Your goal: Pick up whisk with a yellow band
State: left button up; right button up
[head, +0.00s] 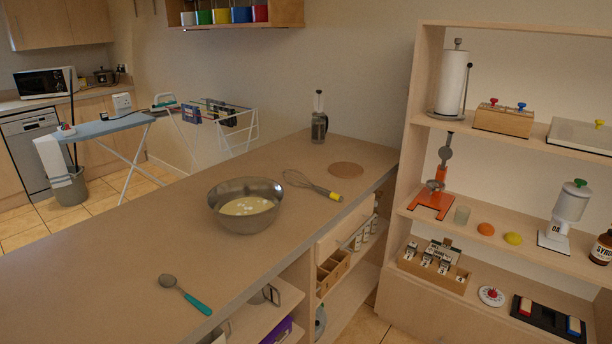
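The whisk (312,187) lies on the wooden counter in the head view, just right of a metal bowl. Its wire loops point to the upper left, and its grey handle runs to the lower right. A yellow band (336,197) wraps the handle's end, close to the counter's right edge. The whisk lies apart from the bowl, and nothing covers it. Neither of my grippers is in view.
The metal bowl (245,204) holds pale yellow contents. A teal-handled ladle (184,293) lies at the counter's near edge. A round brown mat (345,170) and a French press (319,121) are behind the whisk. Shelves (413,120) stand at right.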

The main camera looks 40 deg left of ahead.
aim_at(335, 196)
jog(key=i+u, duration=0.4)
jog(key=i+l+u, duration=0.25)
jog(key=i+u, duration=0.15)
jog(key=i+l+u, duration=0.4)
jog(key=i, duration=0.15)
